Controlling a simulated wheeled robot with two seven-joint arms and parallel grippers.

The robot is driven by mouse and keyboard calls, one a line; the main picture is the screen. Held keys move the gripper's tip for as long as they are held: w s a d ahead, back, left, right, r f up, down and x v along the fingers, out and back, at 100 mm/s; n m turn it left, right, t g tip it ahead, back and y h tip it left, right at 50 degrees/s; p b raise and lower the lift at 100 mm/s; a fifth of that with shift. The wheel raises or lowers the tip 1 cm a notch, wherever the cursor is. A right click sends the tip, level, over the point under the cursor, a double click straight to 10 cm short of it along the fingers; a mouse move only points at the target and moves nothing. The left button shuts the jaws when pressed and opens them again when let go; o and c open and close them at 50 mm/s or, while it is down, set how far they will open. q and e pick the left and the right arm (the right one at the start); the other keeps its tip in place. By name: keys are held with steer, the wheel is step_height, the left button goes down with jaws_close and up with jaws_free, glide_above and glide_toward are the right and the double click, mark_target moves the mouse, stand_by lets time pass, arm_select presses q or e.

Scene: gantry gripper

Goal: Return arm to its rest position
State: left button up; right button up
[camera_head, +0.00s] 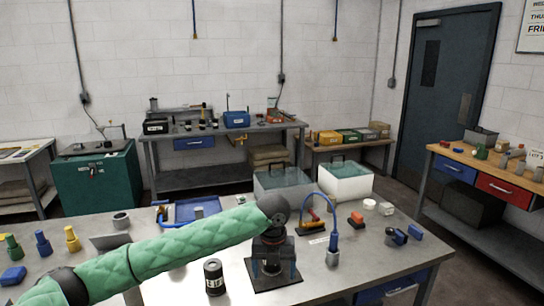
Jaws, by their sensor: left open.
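My left arm, in a green padded sleeve, reaches in from the lower left across the metal table (180,290). Its gripper (272,268) points down over a small dark mat (292,292) near the front middle of the table. The gripper is open, with a finger on either side. I cannot tell whether anything stands between the fingers. A black can with a white label (214,278) stands just left of the gripper, apart from it. My right gripper is not in view.
Behind the gripper are a blue tray (186,212), a glass-sided box (268,182) and a white box (345,186). A blue curved hose stand (333,250) is close on the right. Coloured small parts (43,243) stand at the left. The front right tabletop is mostly clear.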

arm_select(q)
steer(key=s+d+f+n+t+h, duration=0.25)
steer(key=s+f+n+h, duration=0.25)
steer(key=s+f+n, duration=0.85)
steer(key=s+a+f+n+y, duration=0.2)
steer(key=s+a+f+n, duration=0.2)
steer(key=s+a+n, duration=0.35)
steer(key=s+a+f+n+t+y, duration=0.1)
steer(key=s+a+f+n, duration=0.2)
steer(key=s+a+n, duration=0.5)
steer(key=s+a+f+n+y, duration=0.2)
steer(key=s+a+f+n, duration=0.2)
steer(key=s+a+n, duration=0.4)
step_height(320, 180, down, 24)
steer(key=w+r+m, duration=0.1)
steer(key=w+m, duration=0.1)
steer(key=w, duration=0.1)
steer(key=s+f+g, duration=0.1)
steer(key=s+f, duration=0.3)
steer(key=f, duration=0.7)
steer(key=s+d+f, duration=0.1)
steer(key=s+f, duration=0.3)
steer(key=f, duration=0.8)
steer(key=shift+m+g, duration=0.3)
steer(key=shift+g, duration=0.05)
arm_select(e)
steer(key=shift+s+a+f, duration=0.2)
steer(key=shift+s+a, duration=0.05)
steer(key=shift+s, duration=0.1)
